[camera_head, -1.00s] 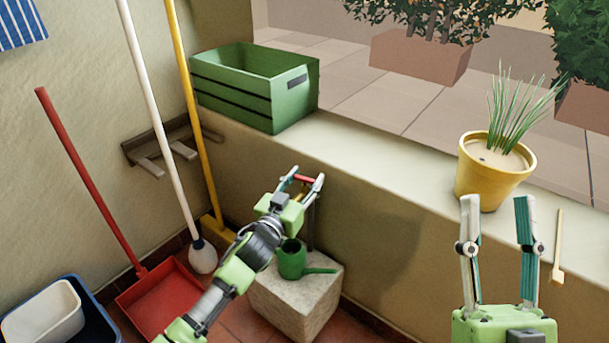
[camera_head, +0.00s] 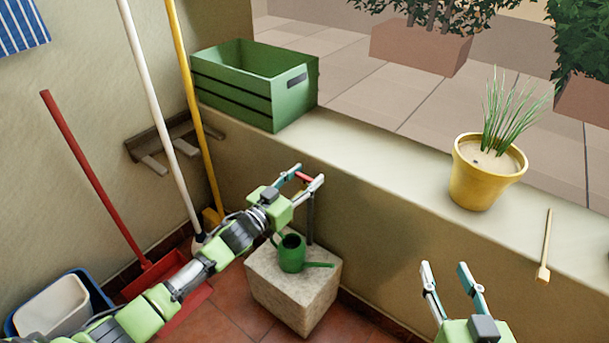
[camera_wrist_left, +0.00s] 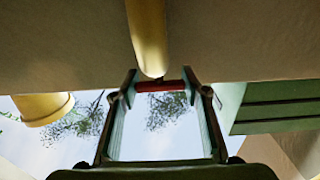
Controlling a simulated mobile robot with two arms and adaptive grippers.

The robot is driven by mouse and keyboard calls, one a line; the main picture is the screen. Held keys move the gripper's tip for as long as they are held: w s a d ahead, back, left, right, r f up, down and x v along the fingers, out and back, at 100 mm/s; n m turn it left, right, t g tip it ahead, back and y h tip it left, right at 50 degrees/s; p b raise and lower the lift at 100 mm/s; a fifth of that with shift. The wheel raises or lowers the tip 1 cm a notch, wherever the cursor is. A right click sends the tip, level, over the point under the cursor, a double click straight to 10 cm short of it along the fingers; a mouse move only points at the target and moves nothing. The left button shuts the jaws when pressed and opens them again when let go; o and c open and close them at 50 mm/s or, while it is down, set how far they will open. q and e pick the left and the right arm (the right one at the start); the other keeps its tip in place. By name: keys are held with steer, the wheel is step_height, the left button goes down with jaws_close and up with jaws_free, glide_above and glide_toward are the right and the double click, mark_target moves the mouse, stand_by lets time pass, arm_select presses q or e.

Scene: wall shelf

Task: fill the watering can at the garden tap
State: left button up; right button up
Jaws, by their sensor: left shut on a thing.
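The green watering can (camera_head: 291,254) stands upright on a pale stone block (camera_head: 300,302) by the low wall, its spout pointing right. The tap's red handle (camera_head: 304,177) is above it; a dark upright part of the tap (camera_head: 311,215) shows below the handle. My left gripper (camera_head: 310,173) is at the tap, closed on the red handle, which spans the fingers in the left wrist view (camera_wrist_left: 160,86). The brass tap body (camera_wrist_left: 147,38) shows there too. I cannot see any water. My right gripper (camera_head: 443,268) is open and empty, lower right.
A green crate (camera_head: 245,97) and a yellow plant pot (camera_head: 483,180) stand on the wall's ledge, with a small wooden stick (camera_head: 546,250) at right. Brooms, a red dustpan (camera_head: 190,302) and a bin (camera_head: 55,305) crowd the left corner. The ledge between crate and pot is clear.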

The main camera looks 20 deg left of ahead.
arm_select(q)
steer(key=shift+d, duration=0.2)
steer(key=o, duration=1.1)
steer(key=shift+a, duration=0.15)
steer(key=shift+s+a, duration=0.2)
steer(key=shift+s, duration=0.25)
steer(key=v, duration=1.1)
steer(key=shift+d, duration=0.15)
